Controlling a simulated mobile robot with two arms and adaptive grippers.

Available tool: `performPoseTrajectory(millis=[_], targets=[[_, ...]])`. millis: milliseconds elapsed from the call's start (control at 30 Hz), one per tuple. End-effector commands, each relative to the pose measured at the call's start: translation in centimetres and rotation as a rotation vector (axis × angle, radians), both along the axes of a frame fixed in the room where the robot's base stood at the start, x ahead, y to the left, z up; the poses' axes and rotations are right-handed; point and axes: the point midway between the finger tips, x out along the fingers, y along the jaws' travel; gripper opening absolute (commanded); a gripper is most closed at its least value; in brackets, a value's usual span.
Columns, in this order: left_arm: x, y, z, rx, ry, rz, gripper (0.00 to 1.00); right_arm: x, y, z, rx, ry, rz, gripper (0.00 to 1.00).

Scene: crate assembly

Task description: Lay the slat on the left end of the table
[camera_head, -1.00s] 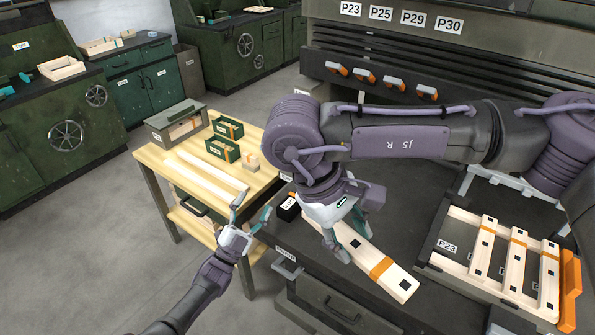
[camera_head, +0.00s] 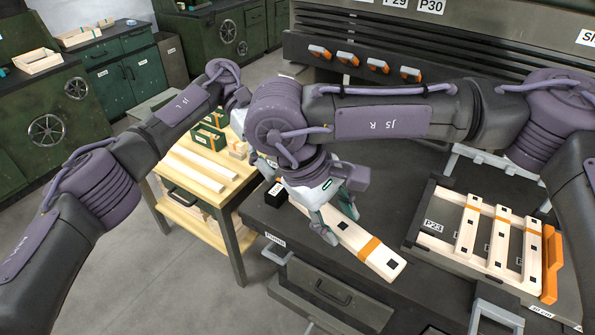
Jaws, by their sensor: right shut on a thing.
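The slat (camera_head: 385,262) is a pale wooden strip with an orange band and dark square marks. It lies slantwise at or just above the dark table (camera_head: 305,240), towards its left end; I cannot tell whether it touches. My right gripper (camera_head: 337,221) is shut on the slat near its middle, from above. The slat's far end is partly hidden by the gripper.
A tray (camera_head: 437,197) with several banded slats stands at the right. A wooden side table (camera_head: 238,184) at the left holds long pale strips (camera_head: 200,170) and green boxes (camera_head: 209,136).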

Motion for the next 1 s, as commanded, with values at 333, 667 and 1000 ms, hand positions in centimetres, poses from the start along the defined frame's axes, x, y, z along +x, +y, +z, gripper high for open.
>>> performPoseTrajectory(millis=[333, 667, 1000], targets=[[-3.5, -3.1, -2.0, -0.001, 0.0, -0.004, 0.71, 0.0, 0.0, 0.0, 0.0, 0.0, 0.0, 0.08], [-7.2, -6.4, -4.0, -0.001, 0.002, -0.001, 0.71, 0.0, 0.0, 0.0, 0.0, 0.0, 0.0, 0.08], [-8.1, -7.3, -4.5, -0.001, 0.002, 0.002, 0.71, 0.0, 0.0, 0.0, 0.0, 0.0, 0.0, 0.08]])
